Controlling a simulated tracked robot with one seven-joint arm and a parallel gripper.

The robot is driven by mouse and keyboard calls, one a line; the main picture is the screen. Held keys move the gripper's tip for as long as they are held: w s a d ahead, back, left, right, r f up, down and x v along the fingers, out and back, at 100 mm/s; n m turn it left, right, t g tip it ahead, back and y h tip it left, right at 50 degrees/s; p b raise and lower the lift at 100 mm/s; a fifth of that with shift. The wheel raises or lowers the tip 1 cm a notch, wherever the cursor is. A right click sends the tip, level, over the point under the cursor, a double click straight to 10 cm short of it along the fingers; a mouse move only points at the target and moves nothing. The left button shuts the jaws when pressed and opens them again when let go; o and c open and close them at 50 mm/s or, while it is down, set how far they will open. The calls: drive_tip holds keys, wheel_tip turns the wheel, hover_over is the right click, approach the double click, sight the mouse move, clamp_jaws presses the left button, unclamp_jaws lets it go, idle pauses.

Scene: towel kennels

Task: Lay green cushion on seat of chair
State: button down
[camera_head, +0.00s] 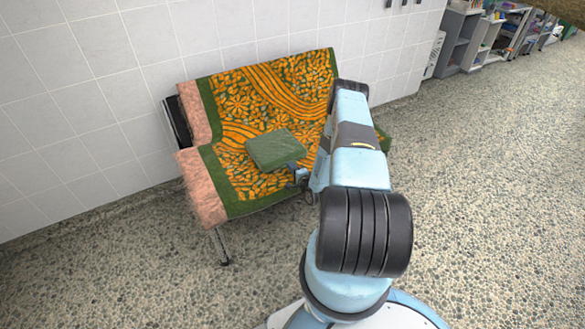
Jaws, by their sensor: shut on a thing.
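A green cushion (274,148) with a square top is over the seat of the chair, in the middle of the view. My gripper (298,172) is shut on the cushion's near right side. The chair (226,180) is a wide seat draped in an orange and green patterned towel, with its back against the wall. Whether the cushion touches the towel or is held just above it, I cannot tell. My arm hides the right part of the chair and much of the gripper.
A white tiled wall (95,100) runs behind the chair. Grey shelves (458,35) with various items stand at the back right. The speckled floor (480,180) is clear on the right. A dark metal chair leg (220,245) shows at the front left.

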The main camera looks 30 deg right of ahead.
drive_tip(key=c, duration=1.2)
unclamp_jaws()
drive_tip(key=shift+s+f, duration=0.1)
drive_tip(key=shift+f, duration=0.05)
drive_tip(key=shift+o, duration=0.2)
